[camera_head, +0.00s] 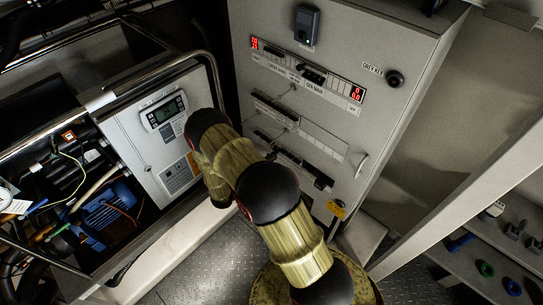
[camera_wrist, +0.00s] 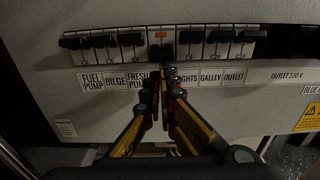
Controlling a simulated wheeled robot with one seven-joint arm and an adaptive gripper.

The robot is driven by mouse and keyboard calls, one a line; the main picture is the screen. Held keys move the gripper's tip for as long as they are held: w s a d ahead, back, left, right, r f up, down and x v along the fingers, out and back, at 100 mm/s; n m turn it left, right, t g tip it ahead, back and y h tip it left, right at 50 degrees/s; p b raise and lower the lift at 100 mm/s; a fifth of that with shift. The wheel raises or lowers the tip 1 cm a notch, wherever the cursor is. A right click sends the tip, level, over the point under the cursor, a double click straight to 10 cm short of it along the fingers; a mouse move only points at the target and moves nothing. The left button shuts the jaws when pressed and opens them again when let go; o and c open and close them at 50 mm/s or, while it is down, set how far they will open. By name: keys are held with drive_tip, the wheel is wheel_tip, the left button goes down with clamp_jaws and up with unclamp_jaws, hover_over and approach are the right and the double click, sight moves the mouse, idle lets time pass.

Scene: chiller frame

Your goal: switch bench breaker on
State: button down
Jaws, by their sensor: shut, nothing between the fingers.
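A row of breakers with black levers (camera_wrist: 102,41) runs across the top of the wrist view. Labels below include FUEL PUMP (camera_wrist: 90,82), BILGE and GALLEY (camera_wrist: 210,78). The middle breaker (camera_wrist: 161,36) has an orange mark, and its black lever seems to sit lower than its neighbours. The label under it is hidden by my fingers, so I cannot read which circuit it is. My gripper (camera_wrist: 166,75) is shut and empty, its tips just below that middle lever; I cannot tell whether they touch. The gripper does not show clearly in the head view.
The grey cabinet (camera_head: 305,100) carries red displays, a GREY KEY knob (camera_head: 394,77) and a handle (camera_head: 361,165). A white box (camera_head: 158,129) with a screen stands left, beside a metal rail and open machinery with a blue motor (camera_head: 105,207). A shelf is at lower right.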

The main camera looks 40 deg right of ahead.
drive_tip(key=shift+r, duration=0.25)
drive_tip(key=shift+a+r+y+p, duration=0.25)
drive_tip(key=shift+y+p, duration=0.55)
drive_tip(key=shift+p, duration=0.45)
drive_tip(key=shift+a+r+y+p, duration=0.15)
drive_tip(key=shift+y+p, duration=0.25)
drive_tip(key=shift+p, duration=0.2)
drive_tip(key=shift+r+y+p, duration=0.25)
drive_tip(key=shift+y+p, duration=0.25)
drive_tip(key=shift+p, duration=0.15)
drive_tip(key=y+p, duration=0.1)
drive_tip(key=r+y+p, duration=0.1)
drive_tip(key=y+p, duration=0.1)
drive_tip(key=r+y+p, duration=0.1)
drive_tip(key=p, duration=0.1)
drive_tip(key=shift+a+r+g+y, duration=0.25)
drive_tip(key=shift+a+g+y, duration=0.05)
drive_tip(key=shift+a+y, duration=0.1)
drive_tip(key=shift+r, duration=0.1)
drive_tip(key=shift+d+r, duration=0.1)
drive_tip(key=shift+r, duration=0.05)
